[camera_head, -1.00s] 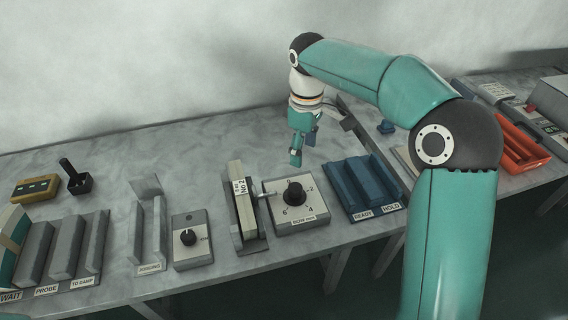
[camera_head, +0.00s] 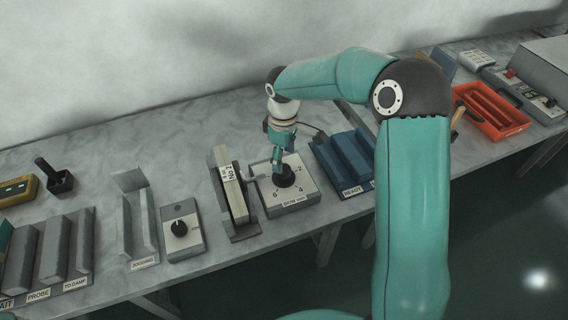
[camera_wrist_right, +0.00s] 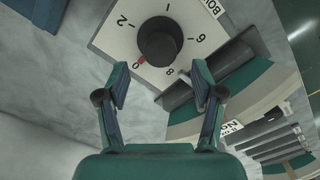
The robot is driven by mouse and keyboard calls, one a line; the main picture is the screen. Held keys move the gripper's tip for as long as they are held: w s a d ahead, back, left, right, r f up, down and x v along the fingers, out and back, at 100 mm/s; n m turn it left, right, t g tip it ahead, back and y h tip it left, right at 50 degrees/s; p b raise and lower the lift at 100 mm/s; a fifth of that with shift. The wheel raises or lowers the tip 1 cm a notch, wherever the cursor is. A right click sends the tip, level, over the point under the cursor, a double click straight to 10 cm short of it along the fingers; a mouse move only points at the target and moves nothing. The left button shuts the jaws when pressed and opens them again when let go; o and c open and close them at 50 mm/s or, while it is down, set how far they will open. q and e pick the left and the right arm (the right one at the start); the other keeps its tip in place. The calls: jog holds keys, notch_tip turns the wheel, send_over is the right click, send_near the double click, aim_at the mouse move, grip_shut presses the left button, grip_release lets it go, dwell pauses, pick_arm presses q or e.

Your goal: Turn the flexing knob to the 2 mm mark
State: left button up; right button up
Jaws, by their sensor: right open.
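The flexing knob is a round black knob (camera_head: 284,179) on a pale square dial box (camera_head: 303,197) marked in mm. A red mark shows at the knob's lower left edge, between the 2 and the 8. My right gripper (camera_head: 278,168) is over the knob. In the wrist view its fingers (camera_wrist_right: 161,82) are open and empty, one to each lower side of the knob. Whether they touch it is unclear. My left gripper is out of view.
A holder with an upright plate labelled No 2 (camera_head: 230,185) stands close on the left of the dial box. A smaller knob box (camera_head: 182,243) is further left. Blue slotted blocks (camera_head: 333,168) stand on the right. A red tray (camera_head: 490,112) is at the far right.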

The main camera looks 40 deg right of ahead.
aim_at(284, 168)
jog(key=shift+f, duration=2.2)
jog(key=c, duration=1.1)
jog(key=shift+d, duration=0.1)
